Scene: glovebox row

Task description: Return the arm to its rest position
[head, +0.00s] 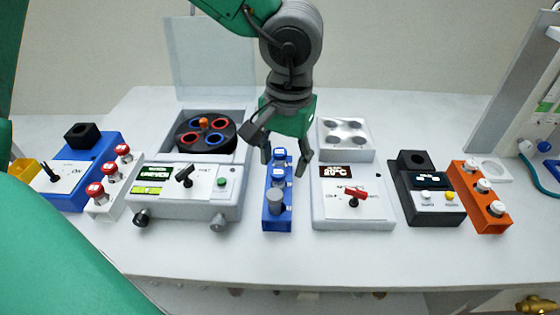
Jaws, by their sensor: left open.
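My left gripper (285,160) hangs from the arm at the top middle, pointing down. I cannot tell whether the fingers touch the rack. The arm covers part of the wall and bench behind it. My right gripper is not in view.
Left of the rack stands a centrifuge (185,207) with its lid up. Right of it is a hotplate unit (352,210) with a red knob. Further out are a black device (428,190), an orange rack (481,198), a white rack (106,200) and a blue device (82,160). The front bench strip is clear.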

